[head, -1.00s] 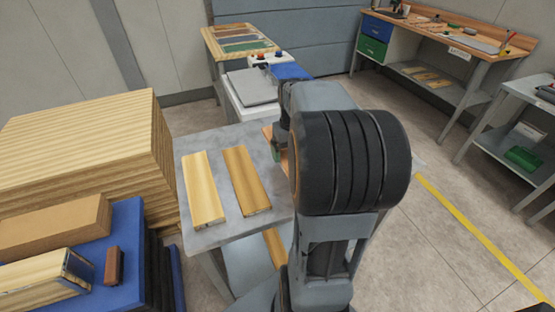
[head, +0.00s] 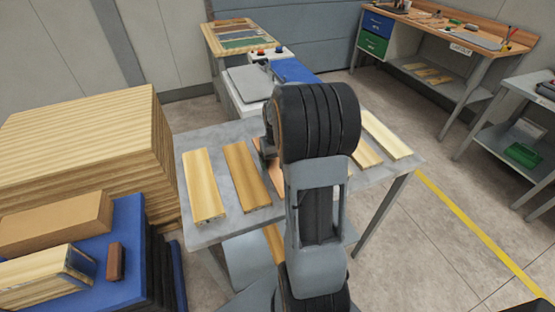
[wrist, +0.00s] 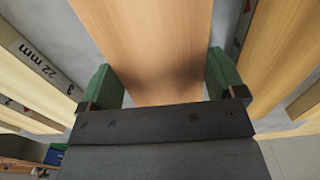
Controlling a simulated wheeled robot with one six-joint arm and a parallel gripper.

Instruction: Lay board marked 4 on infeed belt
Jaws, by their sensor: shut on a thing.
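My gripper (wrist: 160,72) has its two green fingers on either side of a plain orange-brown board (wrist: 150,30) and is shut on it. No number shows on the part of this board in view. In the head view, a small part of this board (head: 268,168) shows low over the grey table (head: 225,232), beside my arm. I cannot tell whether it touches the table. A blue belt (head: 294,71) runs behind the table, next to a machine with a grey cover (head: 249,84). My arm hides the gripper's fingers in the head view.
Two boards lie on the table to the left (head: 203,185) (head: 246,175) and two to the right (head: 386,135) (head: 366,154). A neighbouring board in the wrist view reads "3 22 mm" (wrist: 40,62). A tall board stack (head: 80,140) stands left.

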